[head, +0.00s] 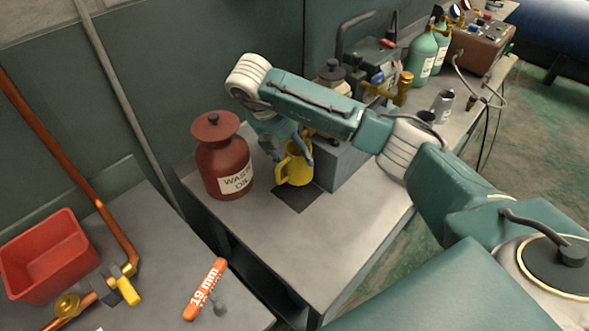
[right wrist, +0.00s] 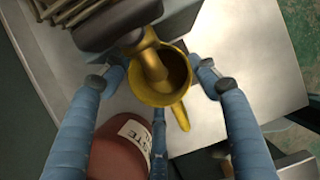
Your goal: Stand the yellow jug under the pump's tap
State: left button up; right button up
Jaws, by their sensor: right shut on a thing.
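The yellow jug (head: 296,168) stands upright on or just above the dark square mat (head: 298,199) beside the grey pump (head: 346,166). My right gripper (head: 291,148) is around the jug from above, shut on it. In the right wrist view, the fingers of my right gripper (right wrist: 162,82) flank the open-topped jug (right wrist: 178,68), its handle pointing down the picture. The brass tap (right wrist: 150,60) overlaps the jug's mouth from above in that view. My arm hides the tap in the head view. My left gripper is not in view.
A red-brown waste oil can (head: 222,155) stands close left of the jug. The bench front (head: 300,250) is clear. A second bench at lower left holds a red bin (head: 45,255), copper pipe (head: 68,160) and orange 19 mm tool (head: 205,289). Green bottles (head: 424,58) stand farther back.

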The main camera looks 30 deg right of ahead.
aim_at(295, 170)
jog(key=f, duration=0.3)
jog(key=shift+a+p, duration=0.2)
jog(key=shift+p, duration=0.2)
notch_tip(295, 170, down, 3)
jog(key=shift+s+p, duration=0.1)
jog(key=shift+p, duration=0.8)
jog(key=shift+d+f, duration=0.2)
jog(key=shift+f, duration=0.25)
jog(key=shift+f, duration=0.1)
jog(key=o, duration=1.6)
